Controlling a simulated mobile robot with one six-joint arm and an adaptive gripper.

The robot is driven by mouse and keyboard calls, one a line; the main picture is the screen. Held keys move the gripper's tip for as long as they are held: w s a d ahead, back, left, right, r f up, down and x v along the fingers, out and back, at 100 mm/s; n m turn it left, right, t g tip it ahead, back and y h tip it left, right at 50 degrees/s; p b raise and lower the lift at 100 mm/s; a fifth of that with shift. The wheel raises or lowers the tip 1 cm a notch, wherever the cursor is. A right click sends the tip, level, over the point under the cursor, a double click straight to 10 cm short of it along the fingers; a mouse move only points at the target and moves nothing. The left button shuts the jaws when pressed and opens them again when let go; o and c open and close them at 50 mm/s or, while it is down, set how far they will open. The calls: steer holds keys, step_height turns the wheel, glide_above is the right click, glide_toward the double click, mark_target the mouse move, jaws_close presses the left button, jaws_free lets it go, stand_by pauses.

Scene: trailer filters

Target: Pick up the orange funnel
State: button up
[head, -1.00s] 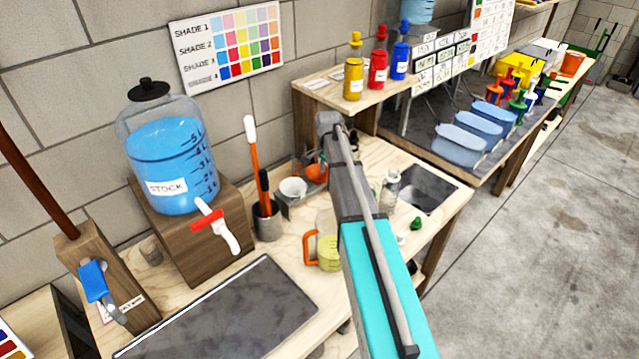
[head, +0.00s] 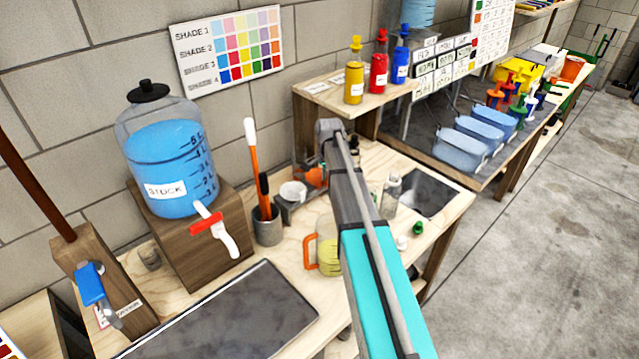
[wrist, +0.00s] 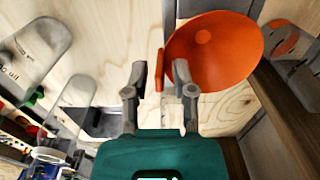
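The orange funnel (wrist: 225,50) shows large in the wrist view, its wide cone at the upper right. A small orange tab (wrist: 160,70) at its left edge shows between the two fingertips. My gripper (wrist: 157,75) is open, with a finger on either side of this tab; I cannot tell whether either touches it. In the head view a small part of the orange funnel (head: 316,177) shows beside the white cup, partly covered by my arm. My gripper is hidden behind my arm there.
On the bench stand a white cup (head: 292,191), an orange-handled jug (head: 328,258), a clear bottle (head: 391,190) and a grey pot of tools (head: 267,228). A blue stock jar (head: 165,165) is at left. A wooden shelf (head: 305,125) rises behind.

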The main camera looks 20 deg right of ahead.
jaws_close()
steer(key=shift+r, duration=0.15)
step_height(320, 180, up, 3)
steer(key=p, duration=0.3)
steer(key=s+d+r+p, duration=0.3)
steer(key=s+r+p, duration=0.6)
steer(key=s, duration=0.4)
steer(key=shift+s+r+p, duration=0.35)
steer(key=shift+p, duration=0.15)
steer(key=shift+d, duration=0.1)
